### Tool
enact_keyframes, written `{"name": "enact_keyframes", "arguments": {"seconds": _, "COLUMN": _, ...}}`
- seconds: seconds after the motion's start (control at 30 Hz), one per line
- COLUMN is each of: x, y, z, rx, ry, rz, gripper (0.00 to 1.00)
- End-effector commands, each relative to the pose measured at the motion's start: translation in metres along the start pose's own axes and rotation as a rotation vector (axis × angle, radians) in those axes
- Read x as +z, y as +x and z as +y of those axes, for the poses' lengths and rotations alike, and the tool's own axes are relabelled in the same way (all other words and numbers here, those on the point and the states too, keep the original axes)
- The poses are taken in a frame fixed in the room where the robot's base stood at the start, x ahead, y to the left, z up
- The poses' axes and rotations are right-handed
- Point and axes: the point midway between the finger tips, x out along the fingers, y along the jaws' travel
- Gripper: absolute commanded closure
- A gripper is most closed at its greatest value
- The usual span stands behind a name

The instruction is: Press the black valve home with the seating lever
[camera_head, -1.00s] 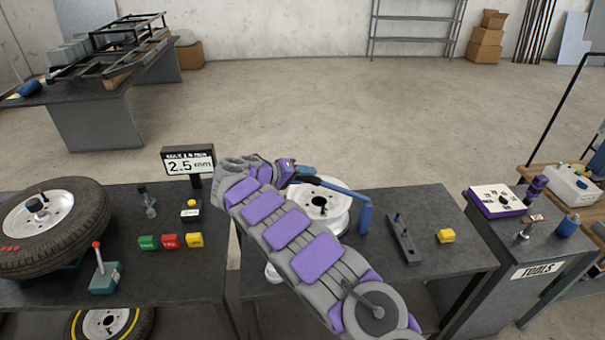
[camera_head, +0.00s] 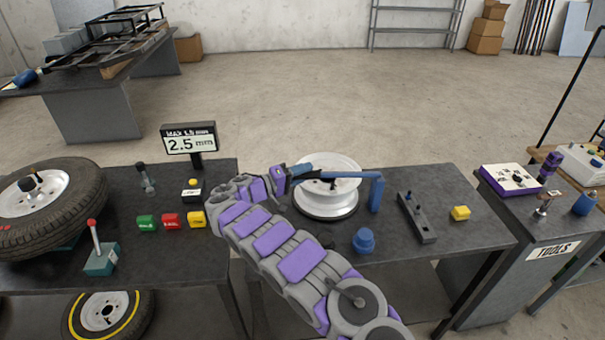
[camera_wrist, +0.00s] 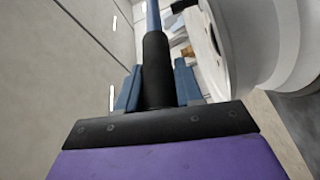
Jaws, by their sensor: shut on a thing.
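The seating lever (camera_head: 345,175) is a blue bar that crosses above the white wheel rim (camera_head: 322,204) and joins a blue upright post (camera_head: 376,194) on its right. My gripper (camera_head: 297,172) is at the lever's left end. In the wrist view, my gripper's blue fingers (camera_wrist: 157,88) are shut on the lever's black grip (camera_wrist: 156,62), with the blue bar (camera_wrist: 153,14) running on beyond it. A small dark piece (camera_head: 333,184) shows under the bar near the rim's middle; it may be the black valve, but its seating cannot be told.
A blue knob-like part (camera_head: 363,240) stands in front of the rim, close to my arm. A sign (camera_head: 190,144) reads 2.5 mm. A tire (camera_head: 85,205) lies on the left bench.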

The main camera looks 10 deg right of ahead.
Motion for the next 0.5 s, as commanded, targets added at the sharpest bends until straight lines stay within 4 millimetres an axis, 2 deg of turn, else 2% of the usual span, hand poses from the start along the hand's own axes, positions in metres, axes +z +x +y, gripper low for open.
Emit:
{"name": "enact_keyframes", "arguments": {"seconds": 0.27, "x": -0.001, "y": -0.0013, "z": 0.0006, "rx": -0.001, "ry": 0.001, "rz": 0.004, "gripper": 1.0}}
{"name": "enact_keyframes", "arguments": {"seconds": 0.3, "x": -0.001, "y": -0.0013, "z": 0.0006, "rx": -0.001, "ry": 0.001, "rz": 0.004, "gripper": 0.6}}
{"name": "enact_keyframes", "arguments": {"seconds": 0.5, "x": -0.0004, "y": -0.0006, "z": 0.0005, "rx": -0.001, "ry": 0.001, "rz": 0.002, "gripper": 0.43}}
